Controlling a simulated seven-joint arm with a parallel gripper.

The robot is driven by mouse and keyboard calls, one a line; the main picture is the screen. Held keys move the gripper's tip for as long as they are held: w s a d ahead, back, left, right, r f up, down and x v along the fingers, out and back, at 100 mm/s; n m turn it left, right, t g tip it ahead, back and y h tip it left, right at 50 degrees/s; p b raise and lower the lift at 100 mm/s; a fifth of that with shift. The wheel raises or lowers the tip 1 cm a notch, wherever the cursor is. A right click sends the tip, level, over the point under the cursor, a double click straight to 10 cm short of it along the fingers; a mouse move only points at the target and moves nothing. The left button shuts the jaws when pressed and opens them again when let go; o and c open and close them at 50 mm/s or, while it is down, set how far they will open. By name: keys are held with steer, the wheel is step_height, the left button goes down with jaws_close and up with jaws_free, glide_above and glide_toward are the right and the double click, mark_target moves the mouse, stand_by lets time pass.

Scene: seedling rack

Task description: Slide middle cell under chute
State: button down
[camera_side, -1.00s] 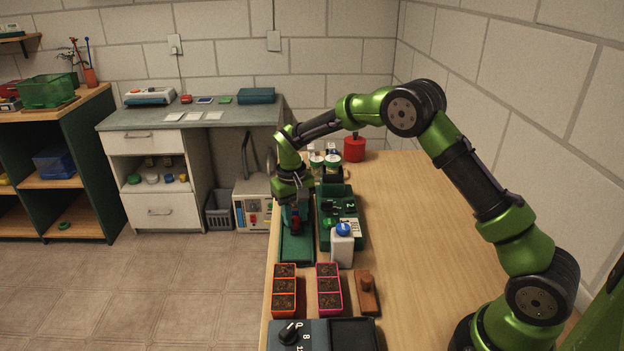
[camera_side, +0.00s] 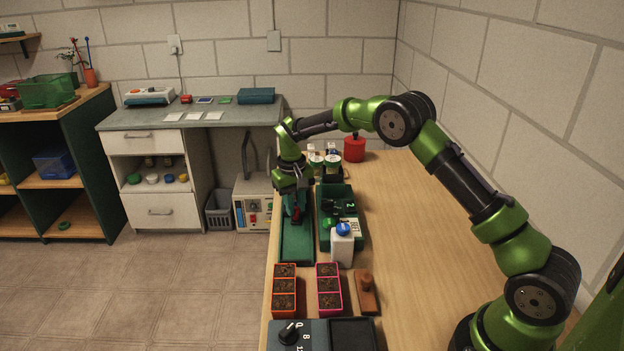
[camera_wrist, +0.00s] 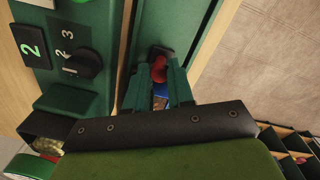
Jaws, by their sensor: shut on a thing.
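My gripper (camera_side: 296,208) is over the long green track (camera_side: 297,245) at the table's left edge. In the wrist view its fingers (camera_wrist: 164,90) are closed on a small red piece (camera_wrist: 158,69) in the track, with a dark part just beyond it. A bit of blue (camera_wrist: 160,103) shows between the fingers. The fingers hide most of what they hold. Three-cell soil trays, one orange (camera_side: 284,308) and one pink (camera_side: 329,310), stand on the table near the camera. I cannot make out the chute, nor a middle cell under my gripper.
A green dispenser unit (camera_side: 352,238) stands right of the track. Its dial (camera_wrist: 82,64), numbered 1 to 3, and a display reading 2 (camera_wrist: 30,48) show in the wrist view. A white bottle (camera_side: 342,250) and wooden block (camera_side: 367,301) stand nearer. The table's right side is clear.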

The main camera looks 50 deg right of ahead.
steer(key=c, duration=1)
jaws_free()
steer(key=r, duration=1.7)
steer(key=shift+w+a, duration=0.1)
steer(key=shift+a, duration=0.25)
steer(key=s+a+r+t, duration=0.1)
steer(key=s+a+t, duration=0.1)
steer(key=s, duration=0.8)
steer(key=s+a+r+t+y, duration=0.1)
steer(key=s+a+t, duration=0.1)
steer(key=s, duration=0.8)
steer(key=s+a+r+t+y, duration=0.1)
steer(key=s+a+t, duration=0.2)
steer(key=s, duration=0.8)
steer(key=shift+s+r, duration=0.1)
steer(key=shift+r, duration=0.3)
